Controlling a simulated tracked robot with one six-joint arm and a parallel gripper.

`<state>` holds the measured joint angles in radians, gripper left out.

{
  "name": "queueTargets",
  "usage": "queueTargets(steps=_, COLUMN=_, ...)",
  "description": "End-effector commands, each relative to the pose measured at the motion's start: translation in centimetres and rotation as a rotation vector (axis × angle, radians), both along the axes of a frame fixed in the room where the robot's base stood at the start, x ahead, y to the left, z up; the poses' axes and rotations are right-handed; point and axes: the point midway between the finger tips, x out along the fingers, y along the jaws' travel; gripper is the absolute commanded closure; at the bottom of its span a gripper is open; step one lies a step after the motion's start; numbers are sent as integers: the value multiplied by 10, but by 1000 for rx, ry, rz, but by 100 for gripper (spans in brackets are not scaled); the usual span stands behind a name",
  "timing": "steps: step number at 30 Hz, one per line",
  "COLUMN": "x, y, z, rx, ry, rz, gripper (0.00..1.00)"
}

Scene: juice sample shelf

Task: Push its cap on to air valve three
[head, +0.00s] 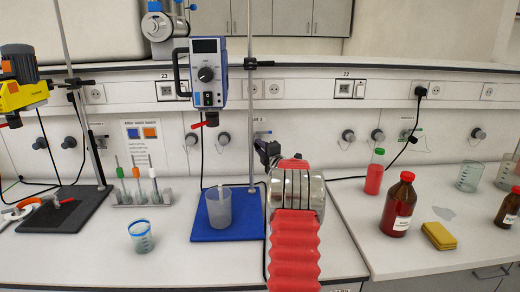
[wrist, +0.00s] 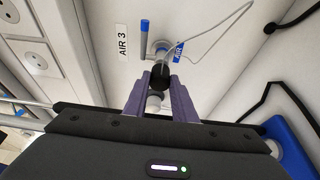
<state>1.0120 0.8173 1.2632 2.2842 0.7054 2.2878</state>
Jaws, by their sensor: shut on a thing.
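My gripper (wrist: 162,82) is shut on a small black cap (wrist: 161,76), held between its two purple fingers. Air valve three (wrist: 158,50) is on the wall just beyond the fingertips, beside the label "AIR 3" (wrist: 122,40), with a blue lever (wrist: 145,40). The cap lines up in front of the valve; I cannot tell whether they touch. A thin pale cord loops out to the right of the valve. In the head view my gripper (head: 268,152) reaches the wall in the middle, and my arm hides most of it.
A stirrer (head: 208,75) on a stand holds its shaft over a beaker (head: 218,208) on a blue base, left of my arm. A brown bottle (head: 398,205), a red-filled bottle (head: 375,172) and a yellow sponge (head: 439,236) stand to the right. Other wall valves (head: 348,136) flank my gripper.

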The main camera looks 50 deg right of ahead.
Motion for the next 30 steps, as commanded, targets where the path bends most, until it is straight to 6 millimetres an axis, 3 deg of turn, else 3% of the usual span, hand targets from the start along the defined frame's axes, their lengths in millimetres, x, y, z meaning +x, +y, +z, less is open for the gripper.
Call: queueTargets(steps=30, x=9, y=-10, z=0, rx=0, ry=0, rz=0, gripper=100)
